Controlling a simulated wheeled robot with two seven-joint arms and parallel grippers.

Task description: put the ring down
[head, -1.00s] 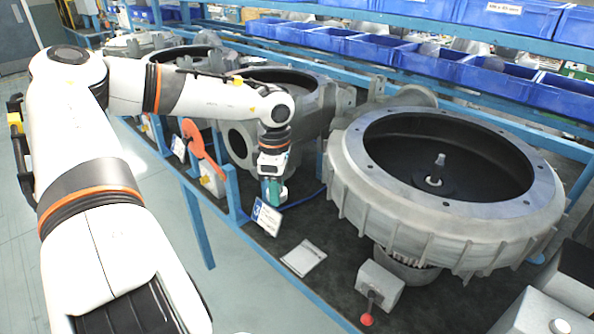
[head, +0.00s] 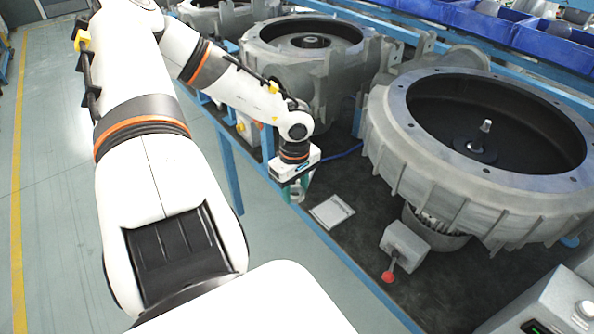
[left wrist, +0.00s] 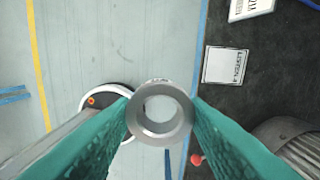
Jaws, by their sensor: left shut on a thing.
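In the left wrist view a grey metal ring (left wrist: 160,138) sits between the two green fingers of my left gripper (left wrist: 160,112), one finger against each side. The gripper is shut on it, and I look through its round hole. In the head view my left gripper (head: 297,188) points down near the bench's front edge, left of the white sheet. In the wrist view the ring appears against the floor, just left of the blue bench edge. My right gripper is not in view.
The dark bench top (head: 352,245) holds a white sheet (head: 331,211), a grey box with a red knob (head: 388,277), a large round blower housing (head: 440,180) and another housing (head: 300,80). Blue bins (head: 480,20) line the back. Dark bench around the sheet is free.

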